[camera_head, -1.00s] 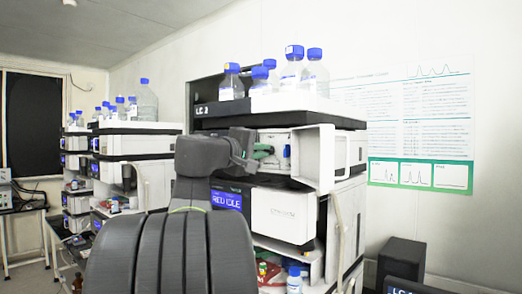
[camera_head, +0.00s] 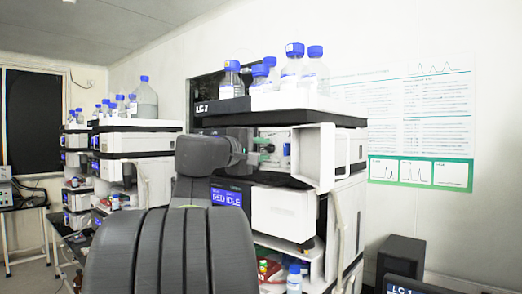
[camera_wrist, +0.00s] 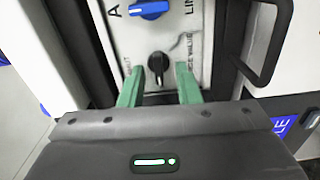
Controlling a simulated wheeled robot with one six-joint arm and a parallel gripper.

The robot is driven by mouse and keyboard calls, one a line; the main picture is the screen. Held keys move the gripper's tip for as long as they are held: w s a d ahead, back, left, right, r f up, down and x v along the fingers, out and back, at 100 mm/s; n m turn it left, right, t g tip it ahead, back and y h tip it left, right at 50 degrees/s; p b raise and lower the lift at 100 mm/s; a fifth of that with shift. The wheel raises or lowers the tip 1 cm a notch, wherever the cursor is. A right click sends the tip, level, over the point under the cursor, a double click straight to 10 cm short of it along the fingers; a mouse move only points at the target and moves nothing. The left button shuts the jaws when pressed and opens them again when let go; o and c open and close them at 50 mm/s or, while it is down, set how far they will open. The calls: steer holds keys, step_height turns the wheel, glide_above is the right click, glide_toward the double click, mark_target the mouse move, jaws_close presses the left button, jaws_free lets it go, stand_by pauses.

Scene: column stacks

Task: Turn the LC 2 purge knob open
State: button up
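The LC 2 stack (camera_head: 240,105) stands ahead, with its module door (camera_head: 314,157) swung open. In the wrist view a black knob (camera_wrist: 159,62) with a white mark sits on a pale panel, and a blue knob (camera_wrist: 148,10) is on the same panel. My gripper (camera_wrist: 161,72) has its green fingers apart, one on each side of the black knob, with a gap showing between fingers and knob. In the head view my gripper (camera_head: 265,148) reaches into the open bay. The lettering by the black knob is partly hidden by the fingers.
A black handle (camera_wrist: 262,45) is close to the right of my gripper in the wrist view. Bottles with blue caps (camera_head: 315,72) stand on top of the stack. The display (camera_head: 226,198) reads RED IDLE. Another stack (camera_head: 140,142) is at the left.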

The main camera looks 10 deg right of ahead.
steer(key=b+v, duration=0.3)
steer(key=v, duration=1.1)
steer(key=shift+b, duration=0.35)
steer(key=shift+d, duration=0.15)
steer(key=p+x, duration=0.3)
steer(key=x, duration=1)
steer(key=shift+w+d+p, duration=0.3)
steer(key=shift+p, duration=0.1)
steer(key=shift+a, duration=0.1)
